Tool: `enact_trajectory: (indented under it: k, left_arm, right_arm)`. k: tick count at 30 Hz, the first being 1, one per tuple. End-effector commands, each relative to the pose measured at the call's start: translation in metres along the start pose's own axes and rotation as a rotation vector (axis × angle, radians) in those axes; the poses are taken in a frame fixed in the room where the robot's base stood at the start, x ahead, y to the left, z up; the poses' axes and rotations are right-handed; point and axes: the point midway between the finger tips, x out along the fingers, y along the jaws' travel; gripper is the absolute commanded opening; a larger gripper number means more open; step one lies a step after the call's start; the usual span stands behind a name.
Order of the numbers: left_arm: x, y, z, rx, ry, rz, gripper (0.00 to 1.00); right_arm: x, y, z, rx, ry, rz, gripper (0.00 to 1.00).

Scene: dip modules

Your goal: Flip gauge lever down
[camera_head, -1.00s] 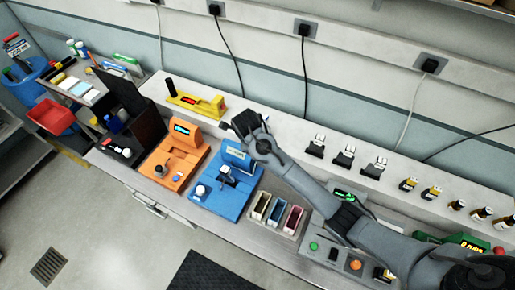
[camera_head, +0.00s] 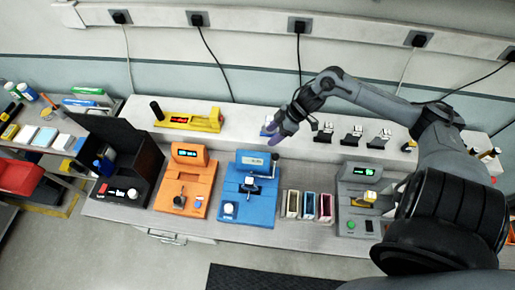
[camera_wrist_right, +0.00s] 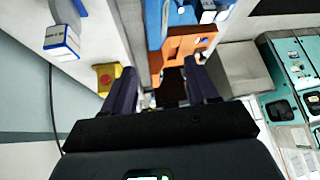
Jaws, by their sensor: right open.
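A yellow gauge device (camera_head: 195,118) with a dark red display lies on the raised back shelf. Its black lever (camera_head: 157,110) stands nearly upright at the left end. My right gripper (camera_head: 275,136) is open, to the right of the yellow device and above the back of the bench, apart from the lever. In the right wrist view the open fingers (camera_wrist_right: 160,95) have nothing visibly gripped between them. A yellow end with a red top (camera_wrist_right: 108,75), apparently part of the gauge, shows beside the left finger there. The lever is not clear in that view. My left gripper is not in view.
An orange device (camera_head: 183,187), a blue device (camera_head: 247,205) and a black open-lidded case (camera_head: 125,165) stand in front of the shelf. A blue-and-white block (camera_head: 266,128) sits near my right gripper. Several black-and-white clips (camera_head: 352,137) stand to the right.

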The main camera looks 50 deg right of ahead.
Motion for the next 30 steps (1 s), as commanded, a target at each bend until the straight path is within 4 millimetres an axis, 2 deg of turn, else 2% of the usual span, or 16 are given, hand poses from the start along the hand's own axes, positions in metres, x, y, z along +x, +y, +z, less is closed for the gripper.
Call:
enact_trajectory:
  k: [1,3,6,11,17,30]
  left_arm:
    - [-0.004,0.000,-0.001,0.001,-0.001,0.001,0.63]
    - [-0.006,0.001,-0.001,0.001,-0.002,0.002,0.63]
    - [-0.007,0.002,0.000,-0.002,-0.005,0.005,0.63]
    - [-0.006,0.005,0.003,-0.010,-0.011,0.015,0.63]
    - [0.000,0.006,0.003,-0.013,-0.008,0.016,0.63]
    - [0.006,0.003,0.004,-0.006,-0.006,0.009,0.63]
  right_arm:
    - [-0.010,0.002,0.015,-0.012,-0.057,0.006,0.58]
    - [-0.017,0.003,0.031,-0.020,-0.112,0.008,0.58]
    - [-0.020,0.000,0.049,-0.023,-0.165,0.000,0.58]
    - [-0.013,-0.006,0.064,-0.014,-0.192,-0.013,0.58]
    - [0.006,-0.006,0.068,-0.012,-0.191,-0.013,0.58]
    - [0.067,-0.007,0.078,-0.011,-0.190,-0.013,0.58]
